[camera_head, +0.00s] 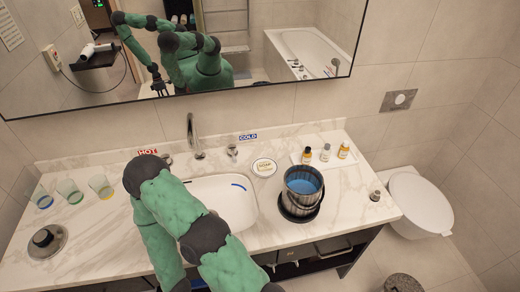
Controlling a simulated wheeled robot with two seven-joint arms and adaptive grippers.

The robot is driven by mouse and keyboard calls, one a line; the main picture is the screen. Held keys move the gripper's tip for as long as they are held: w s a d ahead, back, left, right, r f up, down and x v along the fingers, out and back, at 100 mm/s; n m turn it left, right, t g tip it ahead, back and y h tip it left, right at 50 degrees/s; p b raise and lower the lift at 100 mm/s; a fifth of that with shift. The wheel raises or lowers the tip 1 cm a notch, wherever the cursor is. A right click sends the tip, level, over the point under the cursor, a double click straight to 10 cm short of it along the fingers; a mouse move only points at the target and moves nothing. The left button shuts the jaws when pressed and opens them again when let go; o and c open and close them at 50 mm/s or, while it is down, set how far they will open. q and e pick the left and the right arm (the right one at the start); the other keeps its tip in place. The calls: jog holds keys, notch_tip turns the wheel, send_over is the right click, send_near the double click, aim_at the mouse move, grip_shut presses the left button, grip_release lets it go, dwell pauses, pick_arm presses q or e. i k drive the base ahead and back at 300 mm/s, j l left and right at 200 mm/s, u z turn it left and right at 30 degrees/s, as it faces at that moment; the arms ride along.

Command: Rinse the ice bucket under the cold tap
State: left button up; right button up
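The ice bucket (291,193) is dark and ribbed, and stands upright on a black round base on the counter, right of the sink. Its inside shows blue; I cannot tell what that is. The white sink basin (236,208) is partly covered by my green arm. The chrome spout (190,130) rises behind the basin. The cold tap handle (232,153) stands right of the spout, near the blue COLD label (248,136). Neither gripper shows directly. A dark gripper shape appears small in the mirror, but its side and state are unclear.
A soap dish (264,167) sits between the cold handle and bucket. A white tray (333,163) with small bottles is behind the bucket. Several glasses (68,190) and a dark-topped round item (46,240) are at left. A toilet (420,205) stands beyond the counter's right end.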

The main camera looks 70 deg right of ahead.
aim_at(232, 148)
jog(key=z, duration=0.4)
jog(key=j+z, duration=0.15)
jog(key=z, duration=0.7)
jog(key=j+z, duration=0.15)
jog(key=z, duration=0.7)
jog(key=k+j, duration=0.05)
